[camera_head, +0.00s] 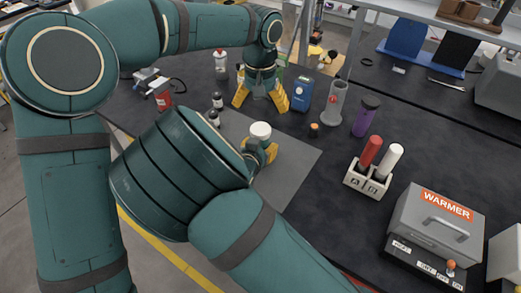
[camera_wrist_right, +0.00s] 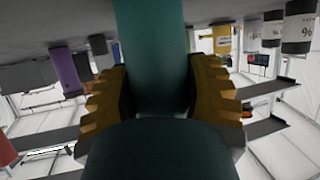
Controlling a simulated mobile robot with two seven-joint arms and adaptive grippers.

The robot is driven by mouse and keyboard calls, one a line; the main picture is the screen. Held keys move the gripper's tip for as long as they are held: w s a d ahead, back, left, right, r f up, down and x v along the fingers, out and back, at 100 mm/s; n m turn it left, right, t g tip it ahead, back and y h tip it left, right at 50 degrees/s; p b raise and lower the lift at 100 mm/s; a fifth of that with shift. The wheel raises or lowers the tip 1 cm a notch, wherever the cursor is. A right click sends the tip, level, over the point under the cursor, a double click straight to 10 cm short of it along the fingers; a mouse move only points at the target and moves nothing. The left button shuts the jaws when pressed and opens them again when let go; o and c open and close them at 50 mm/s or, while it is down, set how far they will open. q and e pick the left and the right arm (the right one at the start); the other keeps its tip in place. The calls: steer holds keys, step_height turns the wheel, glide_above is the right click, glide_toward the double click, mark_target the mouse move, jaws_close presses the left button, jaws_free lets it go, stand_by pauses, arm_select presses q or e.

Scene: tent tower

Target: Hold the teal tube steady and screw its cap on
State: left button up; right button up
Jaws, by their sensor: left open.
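The teal tube (camera_wrist_right: 150,50) stands between the yellow fingers of my right gripper (camera_wrist_right: 160,95), which press against both of its sides. In the head view my right gripper (camera_head: 265,151) is low over the grey mat, partly hidden by my own arm. A white cap (camera_head: 261,130) shows at the top of the tube there; whether it is threaded down I cannot tell. The tube's body is mostly hidden in the head view. My left gripper (camera_head: 261,107) points down behind the cap, fingers spread wide, apart from the cap and with nothing visible between them.
Small dark bottles (camera_head: 213,118) stand left of the grey mat (camera_head: 292,160). A blue device (camera_head: 302,93), a grey cylinder (camera_head: 334,103) and a purple bottle (camera_head: 366,116) stand behind. A rack (camera_head: 365,181) with red and white tubes and the warmer (camera_head: 437,222) are at right.

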mark_target(261, 128)
arm_select(q)
steer(key=shift+s+d+f+m, duration=0.1)
steer(key=shift+f+m, duration=0.25)
steer(key=shift+m, duration=1.15)
steer(key=shift+r+m, duration=0.35)
steer(key=shift+m, duration=0.45)
steer(key=shift+f, duration=4.05)
steer(key=c, duration=1.3)
steer(key=shift+m, duration=1.6)
